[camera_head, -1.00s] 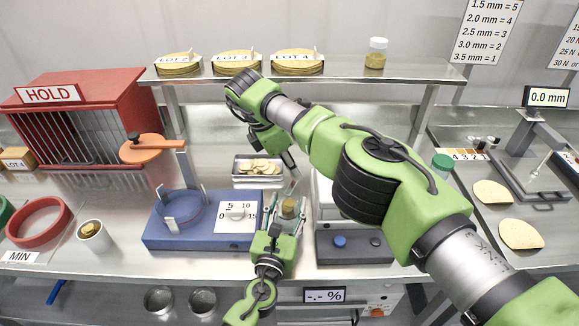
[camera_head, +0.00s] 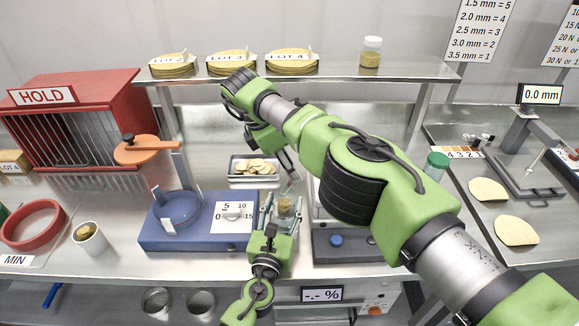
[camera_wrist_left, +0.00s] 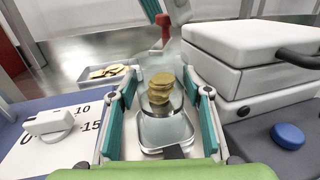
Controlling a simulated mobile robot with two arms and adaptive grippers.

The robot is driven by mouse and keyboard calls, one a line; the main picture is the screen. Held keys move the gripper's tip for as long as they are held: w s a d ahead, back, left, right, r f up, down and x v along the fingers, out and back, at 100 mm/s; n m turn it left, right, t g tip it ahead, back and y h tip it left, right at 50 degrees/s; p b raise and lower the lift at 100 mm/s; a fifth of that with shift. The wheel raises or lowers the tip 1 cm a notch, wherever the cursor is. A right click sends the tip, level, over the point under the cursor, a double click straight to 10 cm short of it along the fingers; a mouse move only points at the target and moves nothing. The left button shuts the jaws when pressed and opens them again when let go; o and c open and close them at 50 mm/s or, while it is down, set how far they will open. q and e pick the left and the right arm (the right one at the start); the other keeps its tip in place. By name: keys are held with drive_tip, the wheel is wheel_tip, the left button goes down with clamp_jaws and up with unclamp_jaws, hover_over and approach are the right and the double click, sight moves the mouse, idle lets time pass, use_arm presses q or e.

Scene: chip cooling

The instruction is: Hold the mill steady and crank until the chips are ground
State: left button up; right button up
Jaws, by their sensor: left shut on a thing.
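The mill (camera_wrist_left: 165,128) has a clear body with a stack of whole round yellow chips (camera_wrist_left: 161,88) inside and a metal lower part. It stands upright on the bench; in the head view the mill (camera_head: 284,207) is small and partly hidden. My left gripper (camera_head: 279,208) is shut on it, one teal-padded finger on each side, as the left wrist view (camera_wrist_left: 161,105) shows. My right gripper (camera_head: 291,175) reaches down from above and behind the mill. In the wrist view its fingertips are beside a red knob (camera_wrist_left: 165,32) above the mill; whether they grip it is unclear.
A blue device with a dial (camera_head: 160,238) stands just left of the mill. A white lidded device (camera_wrist_left: 255,50) stands close on the right. A metal tray of chips (camera_head: 233,178) lies behind. A cup (camera_head: 91,240) and red ring (camera_head: 33,225) are far left.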

wheel_tip(320, 180, up, 10)
idle(0.6)
